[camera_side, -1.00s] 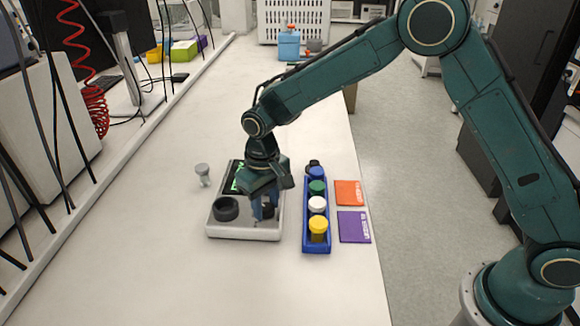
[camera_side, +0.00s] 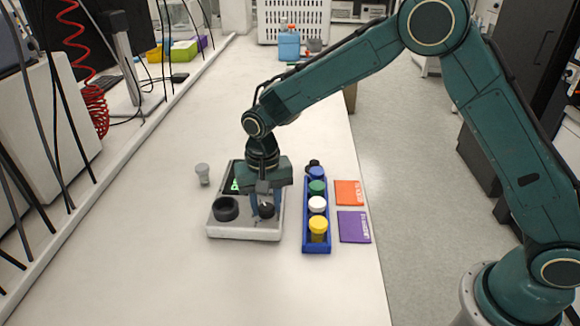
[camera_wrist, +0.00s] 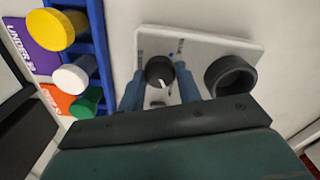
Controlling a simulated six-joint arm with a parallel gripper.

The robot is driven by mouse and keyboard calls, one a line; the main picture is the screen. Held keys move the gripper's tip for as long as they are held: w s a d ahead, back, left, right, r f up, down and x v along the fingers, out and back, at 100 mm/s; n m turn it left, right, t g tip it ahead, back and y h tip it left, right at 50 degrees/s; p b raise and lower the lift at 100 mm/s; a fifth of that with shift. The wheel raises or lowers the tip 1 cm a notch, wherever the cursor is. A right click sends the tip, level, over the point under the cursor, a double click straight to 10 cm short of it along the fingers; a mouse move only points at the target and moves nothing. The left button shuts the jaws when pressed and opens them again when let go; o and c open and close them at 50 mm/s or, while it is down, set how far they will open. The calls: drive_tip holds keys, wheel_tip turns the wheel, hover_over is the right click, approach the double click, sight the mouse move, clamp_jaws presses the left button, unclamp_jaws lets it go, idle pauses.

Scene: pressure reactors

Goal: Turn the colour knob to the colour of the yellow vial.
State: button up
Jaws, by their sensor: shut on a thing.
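The black colour knob (camera_side: 267,210) sits on the right part of a pale reactor unit (camera_side: 240,233). It also shows in the wrist view (camera_wrist: 159,70), with a white pointer mark toward the lower right of the picture. My gripper (camera_side: 268,207) points down over the unit, its blue-grey fingers shut on the knob, one on each side; it also shows in the wrist view (camera_wrist: 160,86). The yellow vial (camera_side: 318,228) stands at the near end of a blue rack (camera_side: 316,248), right of the unit. Its yellow cap fills the upper left of the wrist view (camera_wrist: 55,30).
The rack also holds white (camera_side: 317,204), green (camera_side: 317,187) and blue (camera_side: 317,173) capped vials. A dark ring-shaped holder (camera_side: 226,208) is on the unit's left. A grey-capped vial (camera_side: 202,174) stands farther left. Orange (camera_side: 348,193) and purple (camera_side: 354,227) cards lie right of the rack.

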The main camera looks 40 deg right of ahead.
sight(267, 206)
drive_tip(key=o, duration=1)
wheel_tip(267, 206, up, 14)
idle(0.4)
drive_tip(key=shift+d, duration=0.1)
